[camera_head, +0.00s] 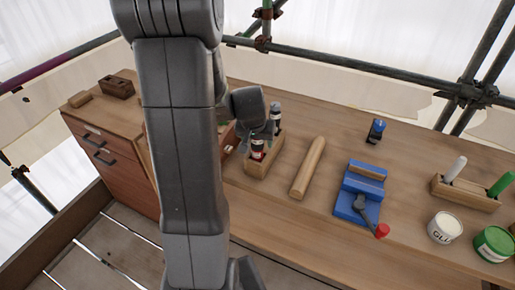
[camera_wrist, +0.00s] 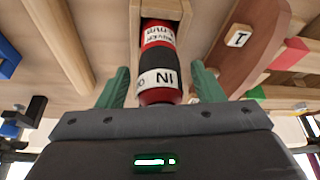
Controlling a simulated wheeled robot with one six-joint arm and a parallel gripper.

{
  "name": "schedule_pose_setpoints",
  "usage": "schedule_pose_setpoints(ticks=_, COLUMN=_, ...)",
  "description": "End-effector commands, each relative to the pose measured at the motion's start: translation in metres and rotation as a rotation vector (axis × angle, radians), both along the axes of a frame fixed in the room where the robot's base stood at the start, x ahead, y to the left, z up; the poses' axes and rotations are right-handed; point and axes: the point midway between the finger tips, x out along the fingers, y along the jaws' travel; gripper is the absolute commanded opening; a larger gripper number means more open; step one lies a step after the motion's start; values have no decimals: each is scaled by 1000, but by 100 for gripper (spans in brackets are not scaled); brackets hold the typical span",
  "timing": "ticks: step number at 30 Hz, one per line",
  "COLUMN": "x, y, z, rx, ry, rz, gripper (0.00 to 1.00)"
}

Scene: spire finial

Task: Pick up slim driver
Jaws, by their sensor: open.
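A red and black driver handle (camera_wrist: 158,62) with white label bands stands in a narrow wooden holder (camera_wrist: 181,10) in the wrist view. Its print is only partly readable, so I cannot confirm it is the slim driver. My gripper (camera_wrist: 161,72) is open, with one green finger on each side of the handle and gaps visible between. In the head view the wooden holder (camera_head: 277,152) stands on the bench with the red-banded driver (camera_head: 257,149) at its near end. A second dark, grey-topped driver (camera_head: 275,112) is at its far end. My fingers are largely hidden there by my arm.
A wooden bar (camera_head: 308,168) lies right of the holder. Beyond it are a blue vise (camera_head: 352,208) with a red-knobbed lever, a small blue tool (camera_head: 376,130), a marker rack (camera_head: 465,195), a glue pot (camera_head: 444,228) and a green tin (camera_head: 493,244). Scaffold poles run behind the bench.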

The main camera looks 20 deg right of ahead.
Motion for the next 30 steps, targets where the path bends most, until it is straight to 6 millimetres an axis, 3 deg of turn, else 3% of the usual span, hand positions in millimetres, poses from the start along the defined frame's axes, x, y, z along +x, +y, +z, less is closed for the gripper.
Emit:
schedule_pose_setpoints(ticks=3, x=0, y=0, z=0, rx=0, ry=0, rz=0, gripper=61)
schedule_pose_setpoints(ticks=12, x=0, y=0, z=0, rx=0, ry=0, rz=0, gripper=2)
schedule_pose_setpoints(ticks=22, x=1, y=0, z=9, rx=-3, ry=-4, rz=0, gripper=2)
schedule_pose_setpoints(ticks=30, x=1, y=0, z=55, rx=-3, ry=-8, rz=0, gripper=2)
